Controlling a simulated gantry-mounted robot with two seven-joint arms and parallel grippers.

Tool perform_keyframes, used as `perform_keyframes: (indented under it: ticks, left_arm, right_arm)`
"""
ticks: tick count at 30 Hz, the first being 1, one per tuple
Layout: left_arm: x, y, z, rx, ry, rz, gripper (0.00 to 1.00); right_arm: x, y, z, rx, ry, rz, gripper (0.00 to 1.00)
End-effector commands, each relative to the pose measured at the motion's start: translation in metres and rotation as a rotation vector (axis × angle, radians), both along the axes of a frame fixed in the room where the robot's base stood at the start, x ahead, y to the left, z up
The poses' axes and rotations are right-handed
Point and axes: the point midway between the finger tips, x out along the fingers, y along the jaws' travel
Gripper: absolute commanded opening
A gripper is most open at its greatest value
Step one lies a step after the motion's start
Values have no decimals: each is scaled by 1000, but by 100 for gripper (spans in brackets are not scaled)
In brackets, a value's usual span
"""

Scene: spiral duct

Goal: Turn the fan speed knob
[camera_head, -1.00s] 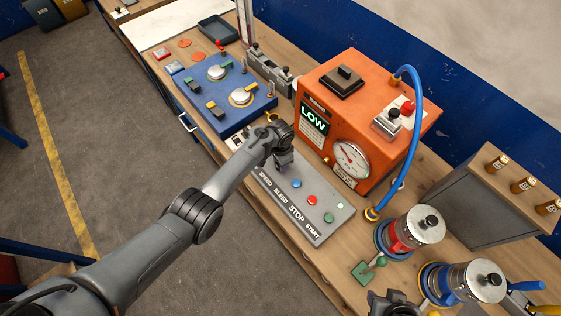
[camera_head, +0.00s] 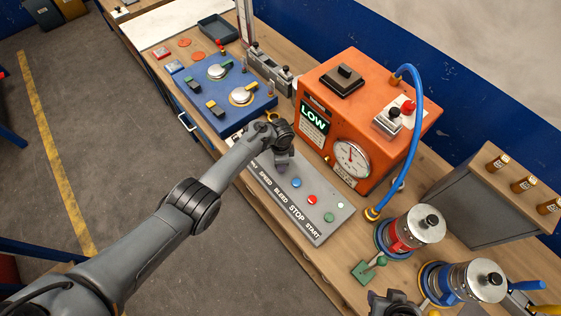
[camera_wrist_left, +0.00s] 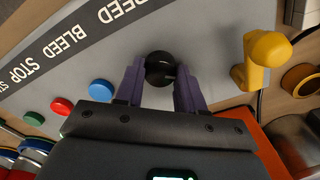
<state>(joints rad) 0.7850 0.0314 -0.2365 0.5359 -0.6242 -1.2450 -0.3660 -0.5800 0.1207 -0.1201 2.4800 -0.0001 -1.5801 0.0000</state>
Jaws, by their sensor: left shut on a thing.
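A black fan speed knob (camera_wrist_left: 160,69) sits on the grey control panel (camera_head: 330,221), near the SPEED label. My left gripper (camera_wrist_left: 160,82) has its two purple fingers on either side of the knob and is shut on it. In the head view my left gripper (camera_head: 283,165) is over the upper left end of the panel and hides the knob. The orange blower box (camera_head: 334,91) behind it has a display (camera_head: 313,117) reading LOW and a round gauge (camera_head: 351,158). Part of my right gripper (camera_head: 394,303) shows at the bottom edge; its fingers cannot be made out.
Blue, red and green buttons (camera_head: 312,200) line the panel beside the knob. A yellow part (camera_wrist_left: 262,58) stands close to the gripper in the wrist view. A blue hose (camera_head: 416,125) arches over the box's right side. Metal canisters (camera_head: 420,225) stand at lower right.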

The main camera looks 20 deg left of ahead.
Motion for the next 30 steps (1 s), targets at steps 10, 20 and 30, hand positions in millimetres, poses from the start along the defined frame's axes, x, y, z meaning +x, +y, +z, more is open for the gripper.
perform_keyframes:
  ticks: [10,20,30]
  left_arm:
    - [0,0,0,-1,0,1,50]
    - [0,0,0,0,0,1,64]
    - [1,0,31,-1,-3,1,64]
  right_arm:
    - [0,1,0,5,0,-4,43]
    - [0,1,0,4,1,-3,43]
    - [0,-1,14,-5,0,4,43]
